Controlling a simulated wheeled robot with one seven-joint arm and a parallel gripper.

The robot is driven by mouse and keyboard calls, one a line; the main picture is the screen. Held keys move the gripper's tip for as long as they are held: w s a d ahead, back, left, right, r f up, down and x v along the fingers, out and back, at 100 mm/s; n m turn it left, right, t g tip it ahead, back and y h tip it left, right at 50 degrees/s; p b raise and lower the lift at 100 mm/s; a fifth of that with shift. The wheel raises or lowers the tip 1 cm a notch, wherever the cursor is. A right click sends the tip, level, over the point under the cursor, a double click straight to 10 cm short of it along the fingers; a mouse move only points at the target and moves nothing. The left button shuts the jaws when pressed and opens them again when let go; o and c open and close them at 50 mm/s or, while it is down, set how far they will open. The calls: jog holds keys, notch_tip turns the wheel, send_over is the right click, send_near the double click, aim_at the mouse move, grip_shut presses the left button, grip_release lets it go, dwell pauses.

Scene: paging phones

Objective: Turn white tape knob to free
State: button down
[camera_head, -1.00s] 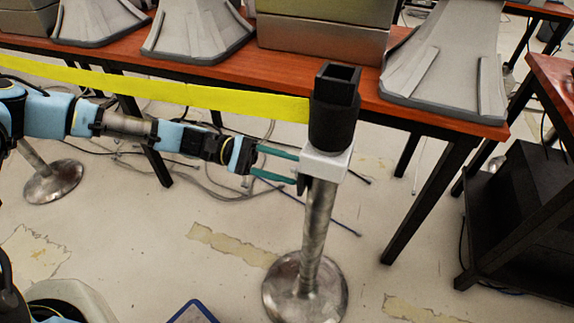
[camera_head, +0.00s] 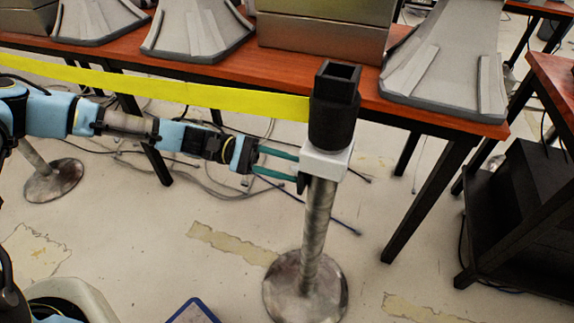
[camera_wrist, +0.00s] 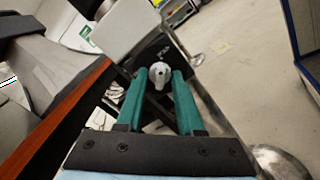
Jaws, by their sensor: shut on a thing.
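The stanchion post (camera_head: 317,220) stands upright on a round metal base, with a black head (camera_head: 333,115) and a white collar (camera_head: 327,162). Yellow tape (camera_head: 200,95) runs left from the head. In the wrist view, a small white-grey knob (camera_wrist: 160,75) sits between the tips of my two teal fingers, in front of a dark part. My gripper (camera_head: 298,168) reaches in from the left, level with the collar, and is shut on the knob. It also shows in the wrist view (camera_wrist: 160,82). The knob is hidden in the head view, and its setting cannot be read.
A red-brown table (camera_head: 400,110) with grey pieces and metal boxes stands just behind the tape and post. Cables lie on the floor beneath it. A dark shelf (camera_head: 525,215) is at the right, and a blue-edged object (camera_head: 195,312) is at the bottom.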

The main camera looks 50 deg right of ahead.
jog(key=shift+r+n+p, duration=0.1)
jog(key=shift+n+p, duration=0.2)
jog(key=shift+n, duration=0.1)
jog(key=n+p, duration=0.2)
jog(key=shift+r+n, duration=0.1)
jog(key=shift+n, duration=0.2)
jog(key=n+p, duration=0.2)
jog(key=n, duration=0.3)
jog(key=shift+n+p, duration=0.3)
jog(key=shift+p, duration=0.05)
jog(key=n+p, duration=0.1)
jog(key=n, duration=0.3)
jog(key=shift+n+p, duration=0.6)
jog(key=shift+n, duration=1.9)
jog(key=shift+f, duration=0.2)
jog(key=c, duration=0.9)
grip_release()
jog(key=shift+w, duration=0.1)
